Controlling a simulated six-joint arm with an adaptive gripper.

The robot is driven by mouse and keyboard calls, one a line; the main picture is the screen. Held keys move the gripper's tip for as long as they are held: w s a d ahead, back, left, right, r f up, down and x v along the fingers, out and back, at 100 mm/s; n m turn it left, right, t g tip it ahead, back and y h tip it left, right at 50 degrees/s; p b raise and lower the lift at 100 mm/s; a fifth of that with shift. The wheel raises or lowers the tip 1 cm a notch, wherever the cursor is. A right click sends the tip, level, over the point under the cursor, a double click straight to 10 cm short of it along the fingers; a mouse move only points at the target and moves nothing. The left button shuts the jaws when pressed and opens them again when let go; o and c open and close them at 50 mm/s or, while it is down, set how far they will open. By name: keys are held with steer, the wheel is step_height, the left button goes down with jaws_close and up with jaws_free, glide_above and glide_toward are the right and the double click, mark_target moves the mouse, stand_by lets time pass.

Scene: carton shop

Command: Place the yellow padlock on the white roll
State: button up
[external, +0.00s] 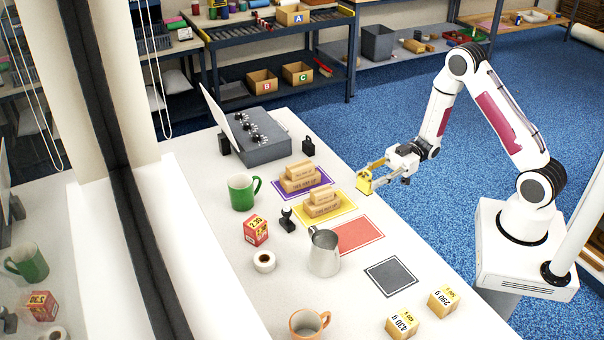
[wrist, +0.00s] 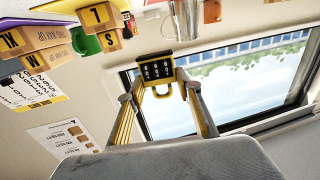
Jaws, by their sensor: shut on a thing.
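The yellow padlock (external: 365,186) is held at the tips of my gripper (external: 374,179), in the air by the table's right edge. In the wrist view the padlock (wrist: 158,69) shows a dark face with number dials, between the two fingertips of my gripper (wrist: 161,84). The fingers are shut on it. The white roll (external: 264,261) lies on the table, left of the metal jug and well to the lower left of my gripper. I cannot make out the roll in the wrist view.
A metal jug (external: 324,252), a black stamp (external: 287,219), a red and yellow box (external: 256,230) and a green mug (external: 242,191) stand near the roll. An orange mug (external: 308,323) stands at the front.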

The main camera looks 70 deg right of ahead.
steer(key=shift+d, duration=0.1)
steer(key=shift+w+d+f, duration=0.15)
steer(key=shift+w+d, duration=0.2)
steer(key=shift+d, duration=0.2)
steer(key=w+d+r, duration=0.2)
steer(key=w+d, duration=0.4)
steer(key=d, duration=0.1)
steer(key=shift+w+n+g, duration=0.3)
steer(key=shift+w+g, duration=0.1)
steer(key=shift+f, duration=2.5)
steer(key=shift+f, duration=2.3)
steer(key=shift+f, duration=0.15)
